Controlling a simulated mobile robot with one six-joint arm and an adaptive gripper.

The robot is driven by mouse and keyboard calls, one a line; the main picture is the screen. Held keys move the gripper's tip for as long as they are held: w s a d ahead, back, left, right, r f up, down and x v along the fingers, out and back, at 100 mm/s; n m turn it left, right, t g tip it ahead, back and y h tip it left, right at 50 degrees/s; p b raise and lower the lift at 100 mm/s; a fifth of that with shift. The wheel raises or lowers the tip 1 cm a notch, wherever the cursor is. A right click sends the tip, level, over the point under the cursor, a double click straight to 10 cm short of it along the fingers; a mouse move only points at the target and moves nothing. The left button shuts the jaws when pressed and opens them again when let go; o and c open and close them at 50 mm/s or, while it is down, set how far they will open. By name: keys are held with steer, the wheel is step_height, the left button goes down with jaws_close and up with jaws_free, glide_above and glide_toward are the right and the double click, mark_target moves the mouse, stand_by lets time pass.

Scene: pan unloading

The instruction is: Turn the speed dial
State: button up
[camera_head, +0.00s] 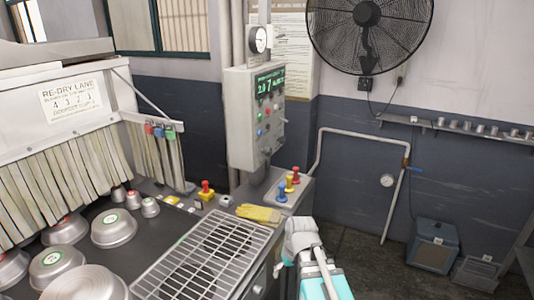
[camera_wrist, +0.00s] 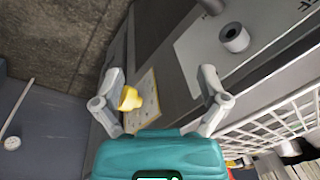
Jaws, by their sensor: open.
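A grey control box (camera_head: 256,118) with a lit green display (camera_head: 270,85), small coloured buttons and knobs hangs on a post in the head view. Which knob is the speed dial is too small to tell. My gripper (camera_wrist: 160,78) is open in the wrist view, its two fingers spread wide. A short grey cylinder (camera_wrist: 235,38) with a dark centre lies beyond the right finger. My arm (camera_head: 303,240) stands at the bench's right edge in the head view.
Levers with red, yellow and blue knobs (camera_head: 289,184) stand below the box. Yellow gloves (camera_head: 258,214) lie beside a wire rack (camera_head: 205,262). Round metal pans (camera_head: 113,228) fill the left. Open floor (camera_head: 365,258) lies right of the bench.

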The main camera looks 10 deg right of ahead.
steer(key=w+r+n+y, duration=0.1)
steer(key=w, duration=0.2)
steer(key=w+r+n+t+y, duration=0.1)
steer(key=w+y, duration=0.1)
steer(key=w, duration=0.2)
steer(key=w+a+r+n+y, duration=0.1)
steer(key=w, duration=0.3)
steer(key=shift+w+r+t+p, duration=0.1)
steer(key=shift+r+t+p, duration=0.15)
steer(key=shift+t+p, duration=0.1)
steer(key=w+r+y, duration=0.1)
steer(key=w, duration=0.1)
steer(key=w+r+n+t+y, duration=0.1)
steer(key=w+r, duration=0.1)
steer(key=w, duration=0.1)
steer(key=w+d+r+n+t+y, duration=0.1)
steer(key=w, duration=0.1)
steer(key=shift+w+r, duration=0.15)
steer(key=shift+w, duration=0.15)
steer(key=w+d+r+n+t+y+p, duration=0.1)
steer(key=w+d+r+n+t+y, duration=0.2)
steer(key=w+r, duration=0.4)
steer(key=n+t+y, duration=0.1)
steer(key=t+y, duration=0.2)
steer(key=t, duration=0.1)
glide_toward(271, 153)
steer(key=v, duration=0.3)
steer(key=shift+a+r+g, duration=0.2)
steer(key=shift+r+g, duration=0.05)
steer(key=shift+r, duration=0.2)
